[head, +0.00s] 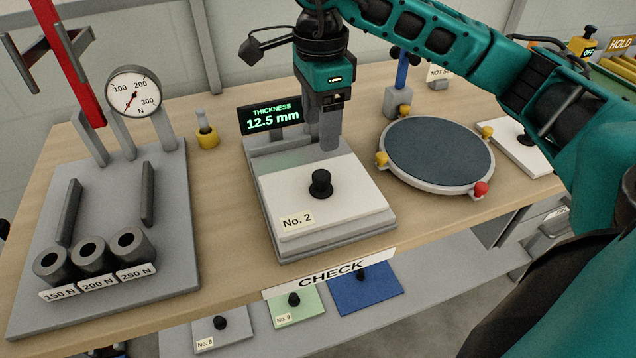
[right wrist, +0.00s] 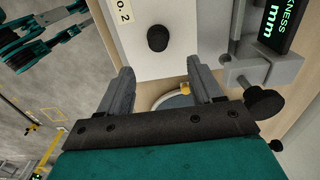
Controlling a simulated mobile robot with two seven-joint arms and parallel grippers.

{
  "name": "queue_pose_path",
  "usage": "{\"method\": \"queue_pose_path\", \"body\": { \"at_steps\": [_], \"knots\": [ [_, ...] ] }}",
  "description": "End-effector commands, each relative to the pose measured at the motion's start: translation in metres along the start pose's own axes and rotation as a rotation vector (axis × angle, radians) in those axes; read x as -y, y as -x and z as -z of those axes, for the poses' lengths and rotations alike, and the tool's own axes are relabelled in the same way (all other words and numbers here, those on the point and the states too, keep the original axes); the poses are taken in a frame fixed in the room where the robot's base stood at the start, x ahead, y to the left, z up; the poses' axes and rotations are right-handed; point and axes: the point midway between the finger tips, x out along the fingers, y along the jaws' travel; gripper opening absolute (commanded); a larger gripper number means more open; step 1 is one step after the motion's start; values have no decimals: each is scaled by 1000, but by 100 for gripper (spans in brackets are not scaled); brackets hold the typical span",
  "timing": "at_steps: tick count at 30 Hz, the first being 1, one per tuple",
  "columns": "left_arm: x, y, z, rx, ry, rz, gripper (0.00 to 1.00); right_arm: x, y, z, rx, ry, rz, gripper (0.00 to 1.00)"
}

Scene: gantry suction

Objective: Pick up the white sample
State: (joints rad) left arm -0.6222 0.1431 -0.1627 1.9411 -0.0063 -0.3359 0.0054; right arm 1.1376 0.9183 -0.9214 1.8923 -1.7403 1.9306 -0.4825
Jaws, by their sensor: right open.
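The white sample (head: 350,205) is a flat white plate with a black knob (head: 321,184) and a "No. 2" label. It lies on the grey thickness gauge (head: 330,250), whose display (head: 272,116) reads 12.5 mm. My right gripper (head: 329,145) points down above and behind the knob, apart from it. In the right wrist view the gripper (right wrist: 159,78) is open and empty, its fingers spread. The knob (right wrist: 158,38) and part of the white sample (right wrist: 195,25) show beyond the fingertips. My left gripper is not seen.
A round dark plate (head: 440,152) with coloured knobs stands right of the gauge. A grey force stand (head: 170,220) with a dial is at left. A CHECK sign (head: 330,274) is on the bench's front edge. Grey (head: 205,330), green (head: 310,300) and blue (head: 375,290) plates lie lower down.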

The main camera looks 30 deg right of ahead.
Motion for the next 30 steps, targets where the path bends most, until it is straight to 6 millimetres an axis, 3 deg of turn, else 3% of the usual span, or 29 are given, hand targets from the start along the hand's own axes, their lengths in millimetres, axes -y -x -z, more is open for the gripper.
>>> {"method": "queue_pose_path", "body": {
  "at_steps": [9, 16, 24, 30],
  "knots": [
    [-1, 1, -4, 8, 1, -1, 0, -2, -58, -1, 2, 1, -6, 65],
    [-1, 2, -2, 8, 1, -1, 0, -2, -75, 0, 3, 1, -6, 65],
    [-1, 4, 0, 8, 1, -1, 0, -3, -113, 1, 4, 1, -7, 65],
    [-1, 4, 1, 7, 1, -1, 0, -3, -120, 0, 5, 2, -3, 65]
  ]
}}
